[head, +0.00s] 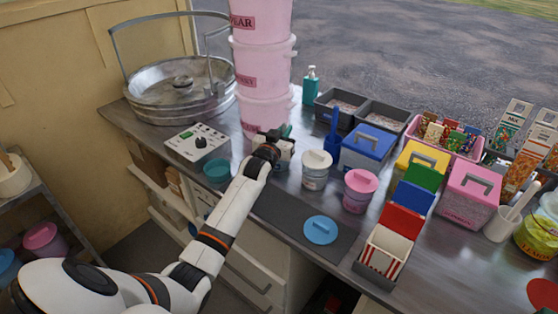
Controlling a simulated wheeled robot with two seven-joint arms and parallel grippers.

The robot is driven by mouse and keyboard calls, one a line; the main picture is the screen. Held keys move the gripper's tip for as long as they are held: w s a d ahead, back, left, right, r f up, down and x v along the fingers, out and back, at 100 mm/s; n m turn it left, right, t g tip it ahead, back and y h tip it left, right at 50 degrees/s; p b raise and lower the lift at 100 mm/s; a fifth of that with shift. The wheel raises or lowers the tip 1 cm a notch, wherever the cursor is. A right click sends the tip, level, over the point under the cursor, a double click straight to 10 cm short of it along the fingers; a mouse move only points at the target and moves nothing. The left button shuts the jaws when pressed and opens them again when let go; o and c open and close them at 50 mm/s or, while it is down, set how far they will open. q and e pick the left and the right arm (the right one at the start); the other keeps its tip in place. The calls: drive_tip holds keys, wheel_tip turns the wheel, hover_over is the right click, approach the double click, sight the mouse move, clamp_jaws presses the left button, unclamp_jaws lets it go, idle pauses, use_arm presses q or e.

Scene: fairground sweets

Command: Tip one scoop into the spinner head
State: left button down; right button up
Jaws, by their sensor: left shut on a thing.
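The spinner head (183,82) is the small round part in the middle of the wide metal bowl (150,108) at the back left of the counter. My left gripper (274,144) is beyond the teal tub (216,172), to the right of the bowl and well apart from it. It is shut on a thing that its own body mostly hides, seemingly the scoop. A pale tub (287,152) shows just beside the gripper; I cannot tell whether the scoop is inside it. My right gripper is out of view.
A control box with a knob (199,142) sits before the bowl. Stacked pink tubs (263,70) stand between bowl and gripper, behind. The bowl's hoop handle (113,38) stands up.

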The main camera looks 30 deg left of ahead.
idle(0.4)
use_arm(q)
wheel_tip(320, 180, up, 11)
drive_tip(key=p, duration=1)
drive_tip(key=shift+f, duration=0.25)
